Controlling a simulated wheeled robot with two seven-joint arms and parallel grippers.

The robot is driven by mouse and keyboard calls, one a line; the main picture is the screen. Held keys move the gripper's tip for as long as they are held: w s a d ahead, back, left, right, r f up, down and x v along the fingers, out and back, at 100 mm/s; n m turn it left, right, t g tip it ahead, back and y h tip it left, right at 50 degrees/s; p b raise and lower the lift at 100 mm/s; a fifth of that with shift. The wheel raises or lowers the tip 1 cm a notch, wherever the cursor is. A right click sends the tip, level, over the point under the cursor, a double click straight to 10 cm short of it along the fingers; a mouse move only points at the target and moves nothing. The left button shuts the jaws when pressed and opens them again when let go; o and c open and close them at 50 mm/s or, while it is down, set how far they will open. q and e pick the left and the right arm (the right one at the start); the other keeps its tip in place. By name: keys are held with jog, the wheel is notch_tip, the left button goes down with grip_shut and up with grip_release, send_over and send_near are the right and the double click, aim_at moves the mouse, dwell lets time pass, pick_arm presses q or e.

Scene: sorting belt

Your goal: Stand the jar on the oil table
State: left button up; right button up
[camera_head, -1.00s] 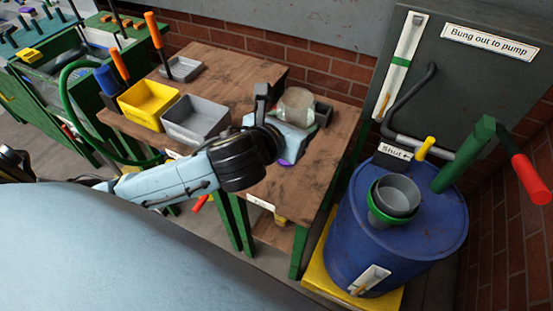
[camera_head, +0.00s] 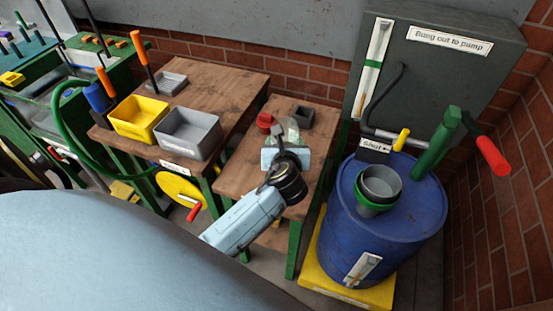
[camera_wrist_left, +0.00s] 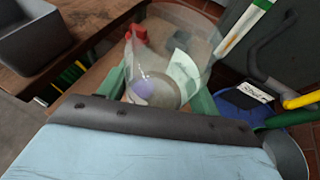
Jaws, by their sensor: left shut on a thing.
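My left gripper (camera_head: 287,138) is shut on a clear glass jar (camera_wrist_left: 165,50) with a pale label, and its arm comes up from the bottom of the head view. In the head view the jar (camera_head: 291,127) shows faintly just beyond the gripper, over the small wooden table (camera_head: 238,168) next to the blue drum. In the left wrist view the gripper's greenish fingers flank the jar. A purple round patch shows at or through its glass. I cannot tell whether the jar's base touches the tabletop. My right gripper is not in view.
A red object (camera_head: 265,121) and a dark square cup (camera_head: 301,117) sit at the table's back. Yellow (camera_head: 140,133) and grey (camera_head: 189,145) bins stand on the left bench. The blue drum (camera_head: 352,222), with funnel (camera_head: 381,184) and green pump (camera_head: 437,146), stands right.

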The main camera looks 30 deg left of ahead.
pick_arm(q)
jog(key=shift+y, duration=0.3)
jog(key=f, duration=0.2)
jog(key=f+b, duration=0.1)
jog(key=f, duration=0.2)
jog(key=f+b, duration=0.1)
jog(key=f, duration=0.2)
jog(key=shift+s+f, duration=0.2)
jog(key=shift+s, duration=0.1)
jog(key=shift+f+b, duration=0.95)
jog(key=shift+f, duration=0.95)
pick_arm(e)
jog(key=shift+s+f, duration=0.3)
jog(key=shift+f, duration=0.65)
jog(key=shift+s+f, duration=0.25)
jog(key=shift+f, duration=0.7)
pick_arm(q)
jog(key=shift+f, duration=0.2)
jog(key=o, duration=1.2)
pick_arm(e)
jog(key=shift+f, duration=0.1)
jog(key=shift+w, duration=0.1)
pick_arm(q)
jog(key=shift+r, duration=0.1)
